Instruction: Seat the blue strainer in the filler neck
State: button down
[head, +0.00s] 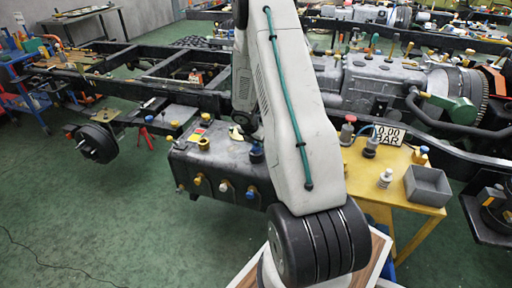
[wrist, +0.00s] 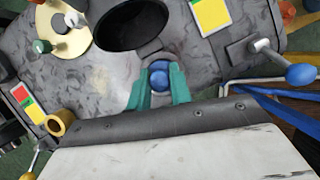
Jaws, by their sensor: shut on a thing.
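The grey tank (wrist: 90,80) fills the wrist view, with a wide round black opening (wrist: 130,22) at the top centre that looks like the filler neck. My gripper (wrist: 159,72) has its teal fingers closed on a small rounded blue piece, the blue strainer (wrist: 159,82). The strainer is just below the opening in the picture and apart from it. Its lower part is hidden, so I cannot tell its height above the tank. In the head view the tank (head: 225,165) stands behind my arm, which hides my gripper and most of the opening area.
A blue-ended lever (wrist: 298,74), a brass fitting (wrist: 60,122) and a cream disc with knobs (wrist: 62,28) stand around the opening. Green floor lies open at left.

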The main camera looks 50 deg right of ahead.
aim_at(257, 148)
jog(key=shift+f, duration=1.15)
jog(key=c, duration=1.5)
grip_release()
jog(key=shift+f, duration=0.1)
jog(key=shift+c, duration=0.2)
